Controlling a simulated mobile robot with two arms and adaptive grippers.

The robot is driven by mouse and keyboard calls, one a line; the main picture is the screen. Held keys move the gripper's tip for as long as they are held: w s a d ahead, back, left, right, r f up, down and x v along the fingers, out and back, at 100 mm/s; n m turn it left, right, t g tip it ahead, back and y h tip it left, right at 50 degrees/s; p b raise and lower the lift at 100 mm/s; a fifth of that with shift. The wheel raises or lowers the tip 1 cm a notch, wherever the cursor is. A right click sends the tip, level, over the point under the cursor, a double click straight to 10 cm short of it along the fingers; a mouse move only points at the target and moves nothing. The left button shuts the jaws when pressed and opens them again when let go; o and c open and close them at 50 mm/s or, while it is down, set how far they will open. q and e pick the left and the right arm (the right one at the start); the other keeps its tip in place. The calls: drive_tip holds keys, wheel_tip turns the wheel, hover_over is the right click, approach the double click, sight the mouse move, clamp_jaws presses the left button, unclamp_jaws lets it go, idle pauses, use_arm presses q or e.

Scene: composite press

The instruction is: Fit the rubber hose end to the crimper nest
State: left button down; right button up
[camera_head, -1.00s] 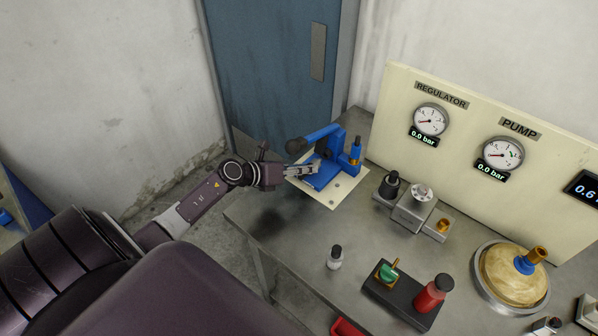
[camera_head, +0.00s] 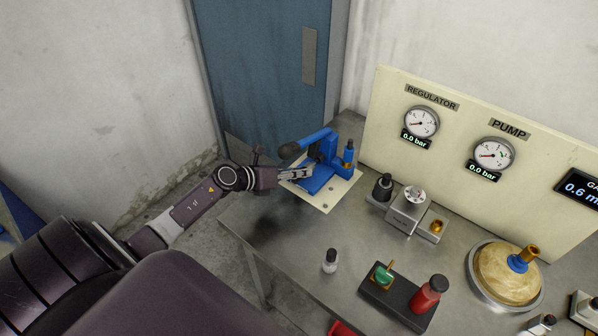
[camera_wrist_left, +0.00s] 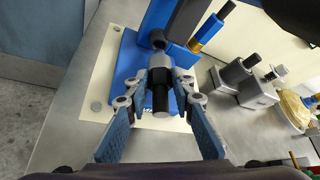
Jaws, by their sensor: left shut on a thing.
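The blue crimper (camera_head: 318,178) stands on a cream plate at the table's far left corner, its black-gripped lever (camera_head: 290,150) pointing left. My left gripper (camera_head: 304,173) reaches in from the left, low over the crimper's base. In the left wrist view my left gripper (camera_wrist_left: 160,80) is shut on the black rubber hose end (camera_wrist_left: 160,93), whose grey round face points toward the camera. The hose end lies in line with the crimper's round part (camera_wrist_left: 157,40) beyond. My right gripper is not in view.
Right of the crimper stands a grey valve block (camera_head: 408,212) with a black knob. The gauge panel (camera_head: 455,150) bounds the back.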

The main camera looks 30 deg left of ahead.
sight(305, 167)
use_arm(q)
drive_tip(key=shift+w+d+b, duration=0.1)
drive_tip(key=shift+w+b, duration=0.35)
drive_tip(key=shift+w, duration=1.15)
idle(0.7)
drive_tip(key=c, duration=1.6)
unclamp_jaws()
drive_tip(key=shift+s, duration=0.1)
drive_tip(key=v, duration=1.2)
